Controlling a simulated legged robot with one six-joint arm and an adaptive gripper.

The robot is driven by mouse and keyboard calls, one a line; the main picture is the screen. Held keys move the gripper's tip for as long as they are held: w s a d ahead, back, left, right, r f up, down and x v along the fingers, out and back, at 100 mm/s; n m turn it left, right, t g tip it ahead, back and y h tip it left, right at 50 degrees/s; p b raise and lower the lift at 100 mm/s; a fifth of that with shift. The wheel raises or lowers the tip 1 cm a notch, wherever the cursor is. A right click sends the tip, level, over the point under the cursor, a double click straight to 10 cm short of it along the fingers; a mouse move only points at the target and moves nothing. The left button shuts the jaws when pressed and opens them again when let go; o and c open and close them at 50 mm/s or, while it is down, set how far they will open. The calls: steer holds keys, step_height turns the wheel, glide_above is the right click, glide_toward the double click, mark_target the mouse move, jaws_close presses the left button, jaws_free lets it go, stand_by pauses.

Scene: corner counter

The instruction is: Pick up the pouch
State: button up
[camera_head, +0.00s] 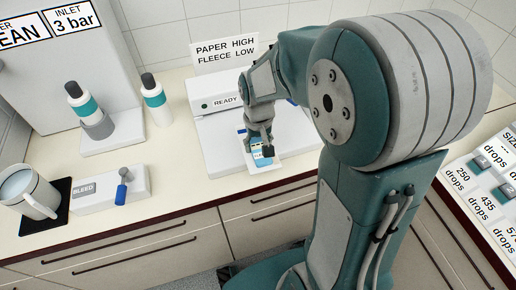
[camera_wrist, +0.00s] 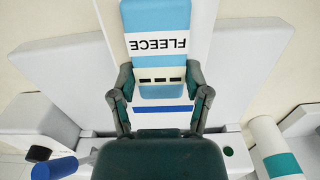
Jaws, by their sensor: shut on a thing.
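The pouch (camera_wrist: 155,18) is a flat blue and white packet printed FLEECE, with a row of dark marks near my end. In the head view the pouch (camera_head: 257,161) shows small below my gripper, over the white platform of the READY device (camera_head: 211,90). My gripper (camera_head: 259,146) points down there. In the wrist view my gripper (camera_wrist: 162,92) has one finger at each side of the pouch, shut on it. Whether the pouch touches the platform below is hard to tell.
Left of the device stand two white bottles with teal bands (camera_head: 154,98), one in a grey holder. A BLEED box with a blue lever (camera_head: 122,188) and a mug (camera_head: 34,192) are at the front left. A sign (camera_head: 225,52) stands behind. Drop-count panels lie at the right.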

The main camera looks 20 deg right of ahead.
steer(key=s+r, duration=0.6)
steer(key=r, duration=0.1)
steer(key=s+r, duration=0.3)
steer(key=s, duration=0.5)
steer(key=shift+r, duration=0.25)
